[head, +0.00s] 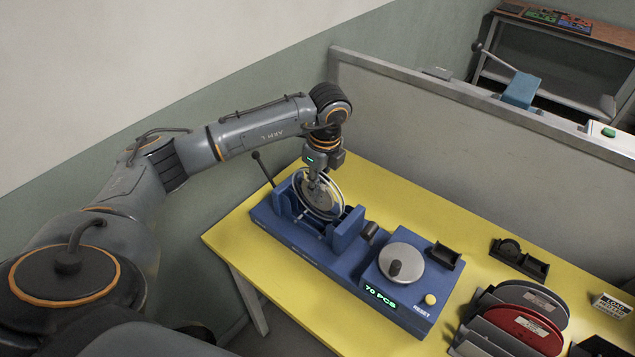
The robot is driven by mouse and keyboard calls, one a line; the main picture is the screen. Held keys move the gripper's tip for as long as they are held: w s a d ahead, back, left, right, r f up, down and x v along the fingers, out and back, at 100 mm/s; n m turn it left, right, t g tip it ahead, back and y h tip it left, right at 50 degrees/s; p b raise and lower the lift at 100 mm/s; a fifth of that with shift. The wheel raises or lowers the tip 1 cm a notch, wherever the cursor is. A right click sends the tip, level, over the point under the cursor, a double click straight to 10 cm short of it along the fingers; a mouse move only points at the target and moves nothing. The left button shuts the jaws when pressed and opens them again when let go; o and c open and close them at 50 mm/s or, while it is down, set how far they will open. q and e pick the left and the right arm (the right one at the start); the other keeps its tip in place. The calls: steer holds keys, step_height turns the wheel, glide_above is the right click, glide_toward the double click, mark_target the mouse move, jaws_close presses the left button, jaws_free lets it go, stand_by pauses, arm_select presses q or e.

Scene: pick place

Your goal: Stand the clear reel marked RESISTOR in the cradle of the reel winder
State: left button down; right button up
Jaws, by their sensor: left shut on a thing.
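The clear reel (323,205) has a pale rim and a tan-grey middle; no marking on it can be read from here. My left gripper (316,184) is shut on its upper part from above. The reel is upright, slightly tilted in the picture, and its lower part is down between the blue blocks of the cradle (349,229). Its bottom edge is hidden, so I cannot tell whether it rests there. The blue reel winder (298,241) carries a grey crank disc (401,262) and a display reading 70 PCS. My right gripper is out of view.
Red and grey reels (525,328) stand in a rack at the lower right. A black holder (519,259) and a small LOAD sign (612,305) are nearby. A grey partition (450,150) closes the back of the yellow table (400,201). A lever (264,168) rises left of the cradle.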

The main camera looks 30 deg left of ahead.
arm_select(q)
steer(key=shift+f, duration=0.15)
steer(key=shift+f+b, duration=0.65)
steer(key=shift+f, duration=0.1)
steer(key=c, duration=1)
jaws_free()
steer(key=shift+o, duration=0.2)
steer(key=shift+r+p, duration=2.65)
steer(key=shift+r, duration=1.4)
